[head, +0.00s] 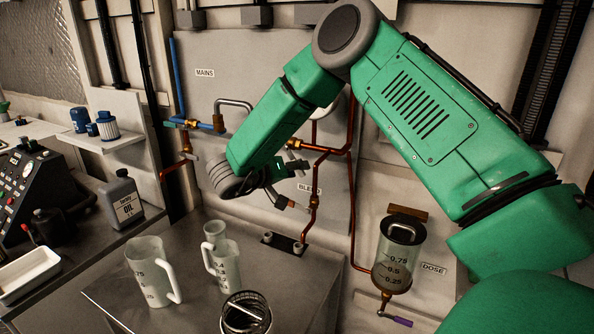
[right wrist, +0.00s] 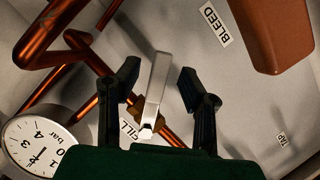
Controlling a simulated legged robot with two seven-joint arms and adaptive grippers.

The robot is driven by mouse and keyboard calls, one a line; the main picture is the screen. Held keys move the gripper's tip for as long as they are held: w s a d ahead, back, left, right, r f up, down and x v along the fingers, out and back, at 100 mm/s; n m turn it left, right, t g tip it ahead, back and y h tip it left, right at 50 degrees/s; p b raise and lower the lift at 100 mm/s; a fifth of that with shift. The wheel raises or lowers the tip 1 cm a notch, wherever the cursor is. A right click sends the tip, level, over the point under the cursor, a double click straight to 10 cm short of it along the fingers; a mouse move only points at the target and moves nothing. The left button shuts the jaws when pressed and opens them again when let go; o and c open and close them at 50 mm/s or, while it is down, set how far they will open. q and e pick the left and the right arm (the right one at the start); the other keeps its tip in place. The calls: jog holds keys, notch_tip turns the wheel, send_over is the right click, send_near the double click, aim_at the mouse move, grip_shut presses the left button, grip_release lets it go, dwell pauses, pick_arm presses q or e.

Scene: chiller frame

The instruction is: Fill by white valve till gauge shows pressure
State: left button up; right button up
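My right gripper (head: 283,183) is in front of the grey wall panel, above the BLEED label. In the right wrist view its two dark fingers (right wrist: 160,75) stand apart, one on each side of a pale metal lever (right wrist: 157,85). A gap shows between the lever and each finger. A partly covered FILL label (right wrist: 131,127) is beside the lever. The round white pressure gauge (right wrist: 38,145) is at the lower left of the wrist view, cut by the frame; its needle is too small to read surely. My arm hides most of this area in the head view. My left gripper is out of view.
Copper pipes (head: 352,190) run down the panel. A glass dosing cylinder (head: 398,250) with a purple-handled valve (head: 396,319) hangs at the right.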

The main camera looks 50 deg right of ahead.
jog(key=v, duration=1.1)
jog(key=shift+w+f, duration=0.1)
